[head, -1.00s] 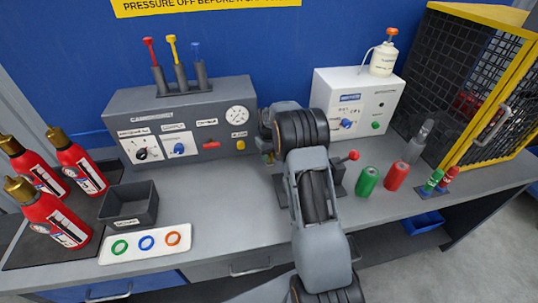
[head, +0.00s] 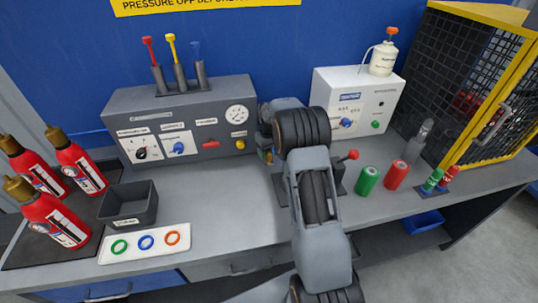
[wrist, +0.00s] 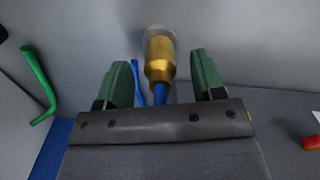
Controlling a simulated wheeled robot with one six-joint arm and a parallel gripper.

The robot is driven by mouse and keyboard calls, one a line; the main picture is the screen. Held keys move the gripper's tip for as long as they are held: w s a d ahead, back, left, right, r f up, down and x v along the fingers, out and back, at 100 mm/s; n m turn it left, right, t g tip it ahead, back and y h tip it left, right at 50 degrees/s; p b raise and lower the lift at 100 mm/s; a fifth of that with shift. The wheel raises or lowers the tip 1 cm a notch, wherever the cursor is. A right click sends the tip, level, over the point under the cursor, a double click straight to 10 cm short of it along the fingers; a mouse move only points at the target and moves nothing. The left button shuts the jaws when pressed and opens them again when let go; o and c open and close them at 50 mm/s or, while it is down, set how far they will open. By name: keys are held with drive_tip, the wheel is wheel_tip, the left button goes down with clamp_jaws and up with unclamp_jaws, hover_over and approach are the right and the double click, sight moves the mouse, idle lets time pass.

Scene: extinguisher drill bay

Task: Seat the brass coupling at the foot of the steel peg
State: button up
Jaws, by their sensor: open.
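In the wrist view the brass coupling (wrist: 159,62) is a short gold-coloured cylinder with a narrower lower part. It sits in the gap between the green fingers of my gripper (wrist: 162,76), with clear space on both sides. A pale, see-through rim shows at its upper end, and a blue piece (wrist: 160,92) shows below it. I cannot make out the steel peg for certain in either view. In the head view my forearm and wrist hide most of my gripper, and only a small green and yellow patch shows beside the grey panel box.
The grey panel box (head: 188,125) stands behind on the left, and the white box (head: 352,103) at the back right. A red-knobbed lever (head: 348,156), a green can (head: 367,181) and a red can (head: 396,175) stand right of my arm. The front-left bench holds a dark bin (head: 132,207) and extinguishers.

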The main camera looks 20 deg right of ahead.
sight(269, 151)
wheel_tip(269, 151, up, 12)
drive_tip(key=shift+b, duration=0.4)
drive_tip(key=shift+r, duration=0.1)
idle(0.3)
wheel_tip(269, 151, down, 14)
drive_tip(key=shift+r+p, duration=0.1)
drive_tip(key=shift+p, duration=0.5)
idle(0.4)
